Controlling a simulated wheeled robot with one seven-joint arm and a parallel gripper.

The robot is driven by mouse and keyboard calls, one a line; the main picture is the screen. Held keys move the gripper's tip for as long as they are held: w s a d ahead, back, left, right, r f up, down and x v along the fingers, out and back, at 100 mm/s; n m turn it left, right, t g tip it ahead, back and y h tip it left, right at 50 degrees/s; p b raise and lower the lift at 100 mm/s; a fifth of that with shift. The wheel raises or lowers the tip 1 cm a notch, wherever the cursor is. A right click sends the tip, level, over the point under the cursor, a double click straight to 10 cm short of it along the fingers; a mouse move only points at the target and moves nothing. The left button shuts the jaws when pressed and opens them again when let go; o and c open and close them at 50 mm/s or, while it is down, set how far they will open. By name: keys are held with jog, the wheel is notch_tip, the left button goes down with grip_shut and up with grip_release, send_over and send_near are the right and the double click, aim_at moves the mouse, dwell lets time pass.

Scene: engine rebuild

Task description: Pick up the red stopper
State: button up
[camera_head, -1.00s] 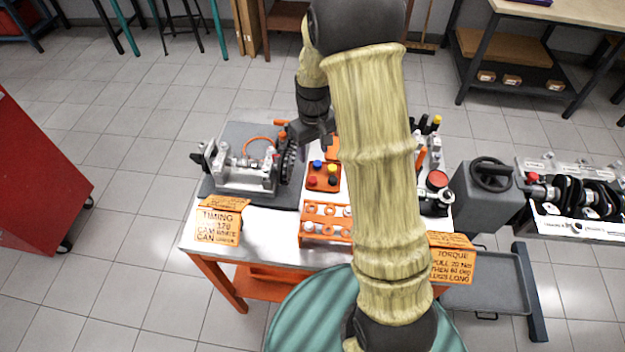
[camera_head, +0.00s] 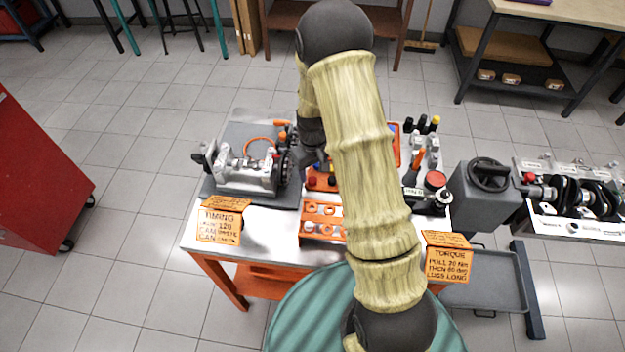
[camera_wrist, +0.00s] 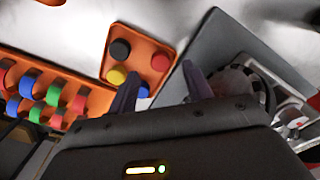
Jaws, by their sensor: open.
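The red stopper (camera_wrist: 160,62) sits upright in a small orange tray (camera_wrist: 142,51), with a black stopper (camera_wrist: 120,49), a yellow stopper (camera_wrist: 117,75) and a blue stopper (camera_wrist: 142,90). In the head view the red stopper (camera_head: 311,182) shows at the tray's near left. My gripper (camera_wrist: 161,72) is open and empty, pointing down over the tray. In the wrist view the red stopper appears between the fingertips, nearer the right one. The gap in height cannot be told.
An engine model with a dark gear (camera_head: 245,170) stands on a grey mat left of the tray. An orange rack (camera_head: 322,237) stands in front of it; a rack with coloured rings (camera_wrist: 40,92) shows in the wrist view. Tools and bottles stand at the right.

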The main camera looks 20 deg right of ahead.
aim_at(313, 179)
jog(key=shift+f+p, duration=0.3)
jog(key=shift+f, duration=1.4)
grip_shut()
